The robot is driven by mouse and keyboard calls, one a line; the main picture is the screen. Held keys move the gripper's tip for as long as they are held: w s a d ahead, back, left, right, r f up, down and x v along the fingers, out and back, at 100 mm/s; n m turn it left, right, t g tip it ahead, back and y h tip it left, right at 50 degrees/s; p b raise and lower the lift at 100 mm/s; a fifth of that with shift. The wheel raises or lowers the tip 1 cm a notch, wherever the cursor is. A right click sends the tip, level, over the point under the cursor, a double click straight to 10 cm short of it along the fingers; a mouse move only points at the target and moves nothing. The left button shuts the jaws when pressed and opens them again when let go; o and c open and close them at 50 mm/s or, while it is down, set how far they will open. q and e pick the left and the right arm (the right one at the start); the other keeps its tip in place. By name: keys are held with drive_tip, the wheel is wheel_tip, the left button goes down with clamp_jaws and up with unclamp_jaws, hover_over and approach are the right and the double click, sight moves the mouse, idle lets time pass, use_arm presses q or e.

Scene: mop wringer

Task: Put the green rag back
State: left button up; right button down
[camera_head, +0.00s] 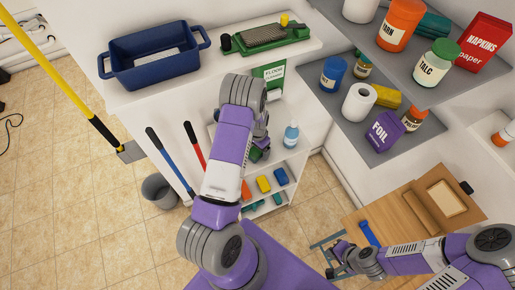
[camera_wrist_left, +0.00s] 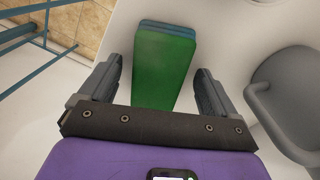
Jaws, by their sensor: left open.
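The green rag (camera_wrist_left: 165,68) is a folded green block on a white surface in the left wrist view, with a blue-teal edge at its far end. My left gripper (camera_wrist_left: 160,85) is open, with one finger on each side of the rag and a gap on both sides. In the head view my left gripper (camera_head: 259,150) reaches into the white shelf unit, and my arm hides most of that spot; a small dark green patch shows beside it. My right gripper (camera_head: 338,262) is low at the right, too small to tell its jaws.
Orange, yellow (camera_head: 264,184) and blue (camera_head: 281,176) blocks lie on a lower shelf. A spray bottle (camera_head: 291,135) stands right of my left gripper. A blue tub (camera_head: 155,60) is on the counter. A grey rounded object (camera_wrist_left: 285,95) is close at right in the wrist view.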

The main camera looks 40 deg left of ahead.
use_arm(q)
drive_tip(key=shift+r, duration=0.15)
wheel_tip(320, 180, up, 12)
drive_tip(key=s+d+f+n+h, duration=0.15)
drive_tip(key=s+d+f, duration=0.35)
drive_tip(key=d+f, duration=0.6)
drive_tip(key=s+d+f+n+h, duration=0.2)
drive_tip(key=s+d, duration=0.9)
drive_tip(key=d, duration=0.4)
drive_tip(key=shift+s+d+t+h+b, duration=0.25)
drive_tip(key=shift+s+t+h+b, duration=0.05)
drive_tip(key=shift+s+h+b, duration=0.1)
